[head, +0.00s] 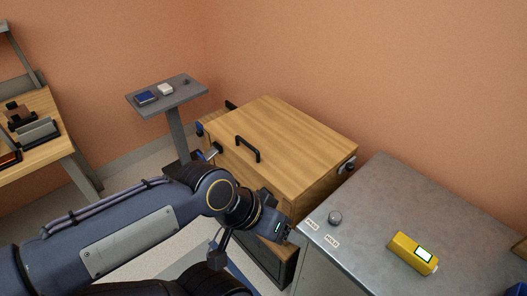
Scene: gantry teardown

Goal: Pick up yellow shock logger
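The yellow shock logger (404,247) lies on the grey metal-topped cabinet (375,200) at the right. It is a small yellow block with a pale, green-edged screen on its right end. My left arm reaches in from the left, and its gripper (283,232) is left of the cabinet top, in front of the wooden crate and well apart from the logger. The fingers are too dark and turned away to tell their opening. My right gripper is not in view.
A wooden crate (290,130) with a black handle and side latches stands behind my gripper. A round metal knob (335,217) and small labels are at the cabinet's left edge. A grey stand (185,100) holds small items; a wooden bench (45,105) is far left.

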